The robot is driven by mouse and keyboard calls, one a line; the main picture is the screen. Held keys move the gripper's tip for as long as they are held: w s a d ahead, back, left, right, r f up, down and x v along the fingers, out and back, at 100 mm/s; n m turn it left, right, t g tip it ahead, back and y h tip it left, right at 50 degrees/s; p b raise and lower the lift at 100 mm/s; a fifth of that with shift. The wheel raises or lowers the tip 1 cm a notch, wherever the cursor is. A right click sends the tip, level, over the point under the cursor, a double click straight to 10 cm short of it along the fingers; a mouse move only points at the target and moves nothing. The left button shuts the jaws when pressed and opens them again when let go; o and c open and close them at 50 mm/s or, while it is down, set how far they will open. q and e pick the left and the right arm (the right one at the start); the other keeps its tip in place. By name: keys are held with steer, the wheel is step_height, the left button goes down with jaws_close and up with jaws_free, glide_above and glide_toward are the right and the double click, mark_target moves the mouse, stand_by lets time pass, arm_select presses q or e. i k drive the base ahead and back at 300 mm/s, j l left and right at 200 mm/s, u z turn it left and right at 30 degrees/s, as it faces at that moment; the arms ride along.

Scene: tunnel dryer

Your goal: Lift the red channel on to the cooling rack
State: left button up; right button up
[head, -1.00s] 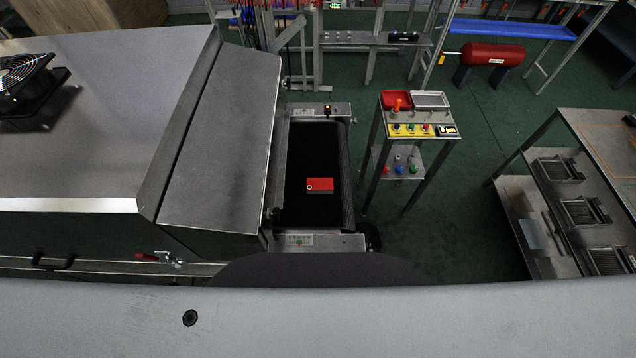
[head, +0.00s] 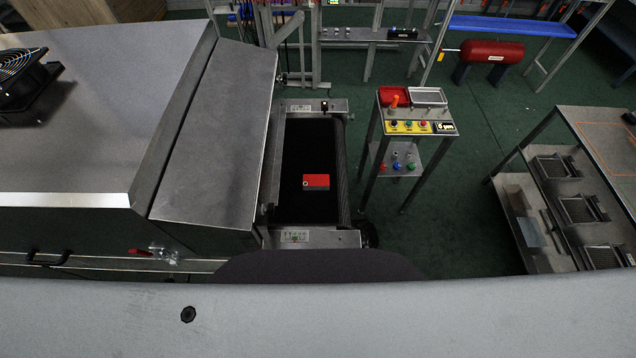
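The red channel (head: 316,182) is a small red block with a pale round mark at its left end. It lies on the black conveyor belt (head: 308,150) just outside the dryer's mouth. The likely cooling rack is the metal table with a lower shelf (head: 520,192) at the right, but I cannot tell for certain. Neither of my grippers is in view.
The steel dryer housing (head: 90,110) fills the left. A control stand (head: 418,112) with coloured buttons and a red tray stands right of the belt. Green floor (head: 465,225) is open between it and the metal table.

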mark_target(309, 182)
steer(key=l+u, duration=0.1)
steer(key=l, duration=0.35)
steer(key=k+l+u, duration=0.1)
steer(key=l, duration=0.35)
steer(key=l+u, duration=0.1)
steer(key=l, duration=0.3)
steer(key=k+l+u, duration=0.1)
steer(key=l, duration=0.35)
steer(key=k+l+u, duration=0.1)
steer(key=l, duration=0.3)
steer(key=k+l+u, duration=0.1)
steer(key=l, duration=0.3)
steer(key=k+l+u, duration=0.15)
steer(key=l, duration=0.25)
